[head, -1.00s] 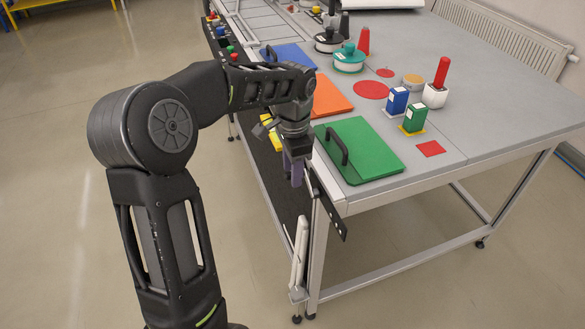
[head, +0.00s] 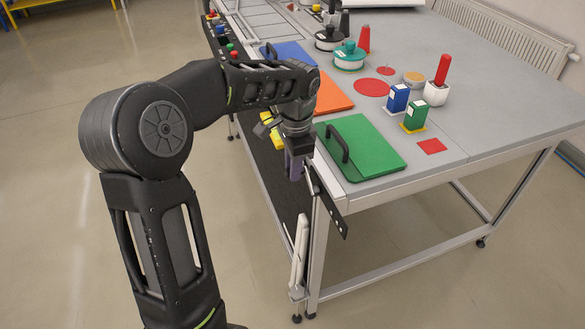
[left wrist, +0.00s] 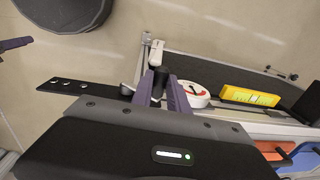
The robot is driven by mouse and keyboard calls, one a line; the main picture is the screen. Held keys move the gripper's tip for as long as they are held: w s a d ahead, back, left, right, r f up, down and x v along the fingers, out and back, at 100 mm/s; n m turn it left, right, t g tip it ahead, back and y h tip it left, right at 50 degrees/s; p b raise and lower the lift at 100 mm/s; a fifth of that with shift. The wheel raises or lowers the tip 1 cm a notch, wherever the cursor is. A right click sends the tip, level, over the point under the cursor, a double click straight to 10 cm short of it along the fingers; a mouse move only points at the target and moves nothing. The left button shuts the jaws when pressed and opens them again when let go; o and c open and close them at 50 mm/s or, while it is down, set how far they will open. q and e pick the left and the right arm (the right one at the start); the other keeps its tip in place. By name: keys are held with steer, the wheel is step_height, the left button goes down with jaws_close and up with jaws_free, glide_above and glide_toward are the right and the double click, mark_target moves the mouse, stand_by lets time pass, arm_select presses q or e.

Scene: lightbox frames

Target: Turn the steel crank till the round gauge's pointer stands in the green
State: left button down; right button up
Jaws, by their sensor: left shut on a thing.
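My left gripper (head: 293,168) is at the table's near edge, its purple fingers pointing down. In the left wrist view its fingers (left wrist: 160,92) are shut on the dark handle of the steel crank (left wrist: 157,84). The rest of the crank is mostly hidden by the gripper. The round gauge (left wrist: 194,90), a white dial with red and dark marks, is just right of the fingers. I cannot read its pointer against the green. A purple-grey piece at the left edge of the wrist view looks like part of my right gripper (left wrist: 15,43); its state is unclear.
A black strip with holes (head: 331,210) juts from the table edge beside the gripper. A yellow level-like piece (left wrist: 250,97) lies past the gauge. A green board with a black handle (head: 372,150) and an orange board (head: 333,95) lie on the table. Open floor is at left.

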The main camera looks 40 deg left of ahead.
arm_select(q)
steer(key=y+b, duration=0.1)
steer(key=d+r+t+y+b, duration=0.1)
steer(key=b, duration=0.1)
steer(key=shift+s, duration=0.35)
steer(key=c, duration=1.3)
jaws_free()
steer(key=v, duration=0.7)
steer(key=shift+s+d+r, duration=0.15)
steer(key=shift+s+r, duration=0.05)
steer(key=shift+r, duration=0.15)
